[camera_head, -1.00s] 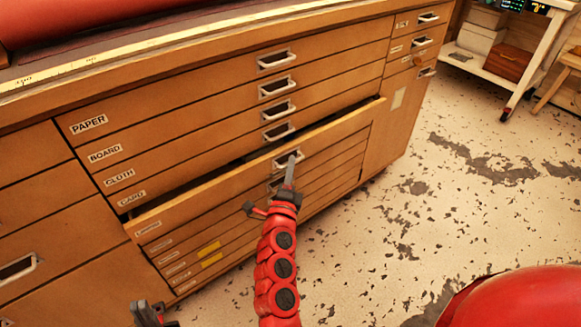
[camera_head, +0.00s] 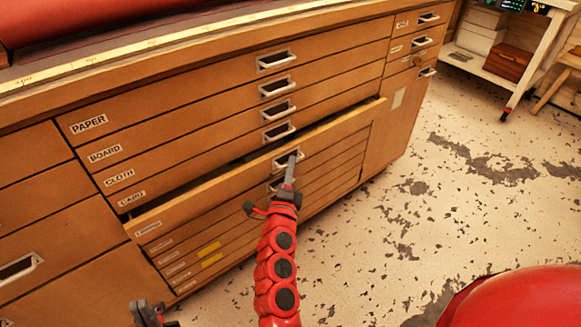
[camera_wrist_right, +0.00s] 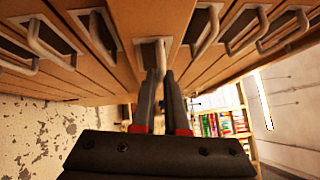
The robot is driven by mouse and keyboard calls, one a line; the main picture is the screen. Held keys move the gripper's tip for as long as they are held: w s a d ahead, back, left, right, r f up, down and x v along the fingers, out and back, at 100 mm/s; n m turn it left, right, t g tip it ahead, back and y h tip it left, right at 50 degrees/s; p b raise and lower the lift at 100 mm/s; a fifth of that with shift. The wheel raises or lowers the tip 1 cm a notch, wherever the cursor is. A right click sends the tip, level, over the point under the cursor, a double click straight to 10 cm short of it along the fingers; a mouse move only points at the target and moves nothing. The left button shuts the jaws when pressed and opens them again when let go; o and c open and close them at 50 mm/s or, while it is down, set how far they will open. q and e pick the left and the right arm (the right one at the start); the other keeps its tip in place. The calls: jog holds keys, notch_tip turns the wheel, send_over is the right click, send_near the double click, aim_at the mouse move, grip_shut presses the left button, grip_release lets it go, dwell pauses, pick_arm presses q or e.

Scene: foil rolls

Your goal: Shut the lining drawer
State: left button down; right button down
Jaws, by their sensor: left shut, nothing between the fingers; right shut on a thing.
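The lining drawer (camera_head: 215,197) is the one below CARD in the wooden cabinet; its small label (camera_head: 147,228) is too blurred to read. It stands out a little from the cabinet front, with a dark gap along its top edge. My right gripper (camera_head: 293,160) is shut on its metal handle (camera_head: 282,160). In the right wrist view the fingers (camera_wrist_right: 162,80) meet at the handle (camera_wrist_right: 149,42). My left gripper (camera_head: 150,313) is shut and empty at the bottom left, low and apart from the drawer.
The PAPER, BOARD, CLOTH and CARD drawers (camera_head: 180,119) above are flush. A side drawer at upper right sits slightly out. A white trolley (camera_head: 520,60) stands at the far right.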

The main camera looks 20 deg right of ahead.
aim_at(279, 160)
jog(key=w, duration=0.1)
jog(key=w+a+b, duration=0.1)
jog(key=w, duration=0.2)
jog(key=shift+a+f, duration=0.1)
jog(key=shift+a, duration=0.25)
jog(key=c, duration=1)
grip_release()
jog(key=shift+w, duration=0.15)
jog(key=shift+o, duration=0.2)
jog(key=p+v, duration=0.2)
jog(key=v, duration=1.5)
jog(key=shift+s+p, duration=0.2)
jog(key=shift+p, duration=0.15)
jog(key=shift+a, duration=0.1)
